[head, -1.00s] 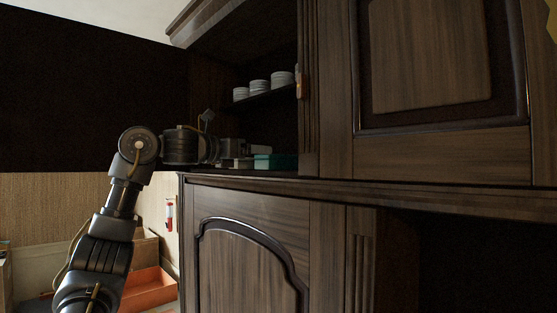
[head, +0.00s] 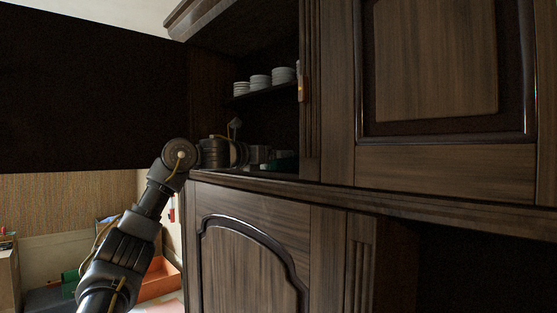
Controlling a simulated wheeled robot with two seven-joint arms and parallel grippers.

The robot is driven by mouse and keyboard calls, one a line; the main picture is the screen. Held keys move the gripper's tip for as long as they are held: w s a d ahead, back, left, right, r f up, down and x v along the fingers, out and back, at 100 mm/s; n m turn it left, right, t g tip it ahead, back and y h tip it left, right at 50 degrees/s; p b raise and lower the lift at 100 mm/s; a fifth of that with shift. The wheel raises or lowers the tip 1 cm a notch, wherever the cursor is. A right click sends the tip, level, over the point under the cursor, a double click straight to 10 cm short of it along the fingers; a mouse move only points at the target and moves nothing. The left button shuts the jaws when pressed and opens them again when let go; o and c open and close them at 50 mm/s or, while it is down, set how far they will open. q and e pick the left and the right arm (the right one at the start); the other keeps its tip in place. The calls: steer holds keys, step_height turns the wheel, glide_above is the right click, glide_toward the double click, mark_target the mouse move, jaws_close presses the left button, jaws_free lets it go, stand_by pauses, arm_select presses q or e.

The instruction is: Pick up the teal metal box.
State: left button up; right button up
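The teal metal box (head: 286,162) sits on the lower shelf of the open cabinet section, close to the upright post. Only a small, dark part of it shows. My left arm comes in from the left and reaches into that section. My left gripper (head: 262,155) is at the left side of the box, overlapping it in the picture. Its fingers are small and dark, so I cannot tell whether they are open, shut or touching the box. My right gripper is not in view.
The dark wooden cabinet (head: 255,235) has an upright post right of the opening. Stacked white dishes (head: 261,82) stand on the shelf above my gripper. An orange open box (head: 160,279) is on the floor at lower left.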

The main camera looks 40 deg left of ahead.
arm_select(q)
steer(key=c, duration=1.2)
steer(key=shift+a+r, duration=0.1)
steer(key=shift+r+b, duration=0.35)
steer(key=shift+r, duration=0.25)
steer(key=s+d+r+b, duration=0.5)
steer(key=s+d+r, duration=0.3)
steer(key=s+r, duration=0.3)
steer(key=shift+s+d+r, duration=0.15)
steer(key=shift+d+r, duration=0.05)
steer(key=shift+r, duration=0.1)
